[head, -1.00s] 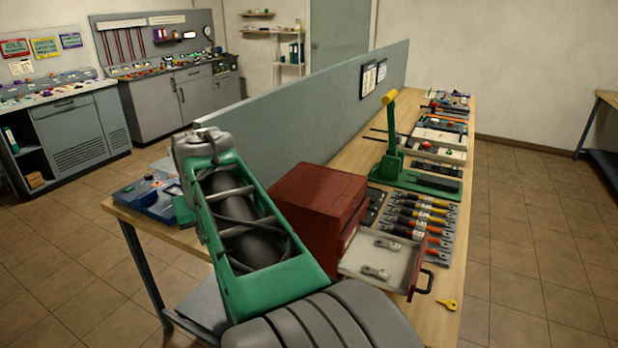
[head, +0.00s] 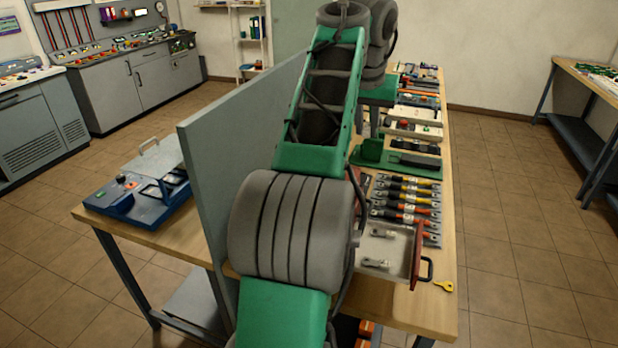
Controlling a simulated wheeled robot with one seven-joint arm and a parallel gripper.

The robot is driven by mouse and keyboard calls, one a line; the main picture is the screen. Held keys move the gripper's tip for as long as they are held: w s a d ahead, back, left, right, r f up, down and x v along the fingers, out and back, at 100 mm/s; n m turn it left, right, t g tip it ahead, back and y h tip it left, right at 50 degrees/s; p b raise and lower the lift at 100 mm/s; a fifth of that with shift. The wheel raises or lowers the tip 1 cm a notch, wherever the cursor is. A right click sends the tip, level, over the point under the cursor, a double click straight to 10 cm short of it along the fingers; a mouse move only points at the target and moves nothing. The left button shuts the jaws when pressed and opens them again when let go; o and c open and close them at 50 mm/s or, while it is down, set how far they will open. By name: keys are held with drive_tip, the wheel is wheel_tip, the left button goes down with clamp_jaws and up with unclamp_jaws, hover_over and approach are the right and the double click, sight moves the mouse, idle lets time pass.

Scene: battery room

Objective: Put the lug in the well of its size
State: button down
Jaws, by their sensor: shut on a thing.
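Two small metal lugs, an upper one (head: 383,231) and a lower one (head: 376,263), lie in an open drawer (head: 400,240) with a red front and a dark handle. The red cabinet behind that drawer is hidden by my arm. The green crimping press (head: 371,151) stands further along the bench, its lever hidden behind my arm. My arm reaches out over the bench toward the press. My gripper's fingers do not show, nor anything held in them. I cannot make out any wells clearly.
Several cables with coloured sleeves (head: 408,203) lie in a row between drawer and press. A yellow key-like item (head: 443,286) lies near the bench's right edge. A grey partition (head: 205,165) runs along the left. A blue device (head: 135,200) sits beyond it.

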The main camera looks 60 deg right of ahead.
drive_tip(key=w+a+f, duration=0.2)
drive_tip(key=w+f, duration=0.1)
drive_tip(key=f, duration=0.1)
drive_tip(key=w+a+f+b, duration=0.1)
drive_tip(key=w+a+f, duration=0.2)
drive_tip(key=f, duration=0.1)
drive_tip(key=w+a+f+b, duration=0.1)
drive_tip(key=w+a+f, duration=0.2)
drive_tip(key=w, duration=0.1)
drive_tip(key=shift+f, duration=0.4)
drive_tip(key=shift+d+f, duration=0.1)
drive_tip(key=shift+f, duration=0.15)
drive_tip(key=shift+f, duration=0.1)
drive_tip(key=shift+s+f+b, duration=0.1)
drive_tip(key=shift+f+b, duration=0.05)
drive_tip(key=shift+b, duration=0.25)
drive_tip(key=c, duration=1.3)
unclamp_jaws()
